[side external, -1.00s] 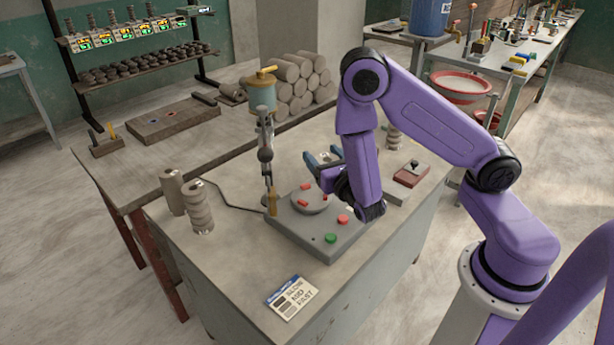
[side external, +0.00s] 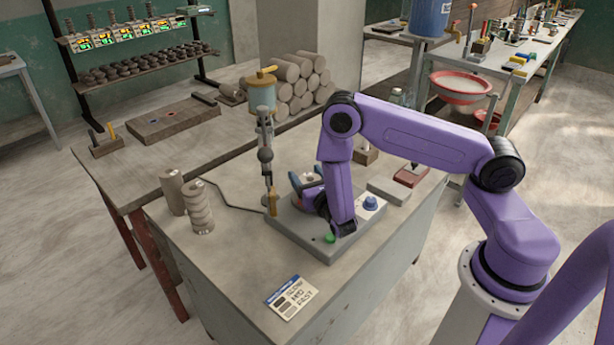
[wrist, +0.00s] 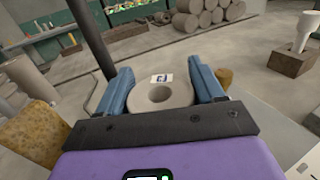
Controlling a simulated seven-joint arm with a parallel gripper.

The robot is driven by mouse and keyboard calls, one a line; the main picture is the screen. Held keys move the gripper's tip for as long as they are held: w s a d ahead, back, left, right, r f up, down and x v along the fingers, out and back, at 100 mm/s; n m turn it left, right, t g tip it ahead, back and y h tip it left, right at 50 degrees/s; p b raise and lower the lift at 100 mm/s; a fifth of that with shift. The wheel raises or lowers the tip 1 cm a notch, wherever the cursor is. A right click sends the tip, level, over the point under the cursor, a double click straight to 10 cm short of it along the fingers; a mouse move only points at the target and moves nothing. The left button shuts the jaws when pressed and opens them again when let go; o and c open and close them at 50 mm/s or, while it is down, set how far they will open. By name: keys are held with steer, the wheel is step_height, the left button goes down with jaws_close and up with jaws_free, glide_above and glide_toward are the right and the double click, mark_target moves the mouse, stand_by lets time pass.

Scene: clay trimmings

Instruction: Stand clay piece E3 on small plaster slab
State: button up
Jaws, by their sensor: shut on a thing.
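My gripper (side external: 308,178) is low over the grey machine on the table, with its blue fingers around a clay piece (side external: 309,179). In the wrist view my gripper (wrist: 163,90) is shut on this clay piece (wrist: 150,107), a pale upright cylinder with a hole in its top and a small label. The label is too small to read, so I cannot confirm it is E3. Its foot is hidden, and I cannot tell whether it touches the machine's turntable. A flat light grey slab (side external: 388,192), probably the small plaster slab, lies bare to the right of the machine.
The machine (side external: 290,222) has a blue knob (side external: 370,204) and a green button (side external: 330,238). An upright post (side external: 266,155) stands behind it. Two clay pieces (side external: 172,190) (side external: 200,208) stand at the left. A red-topped block (side external: 411,176) and a wooden block (side external: 366,155) are near the slab.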

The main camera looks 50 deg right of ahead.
steer(key=o, duration=1.3)
steer(key=shift+o, duration=0.2)
steer(key=shift+f, duration=0.15)
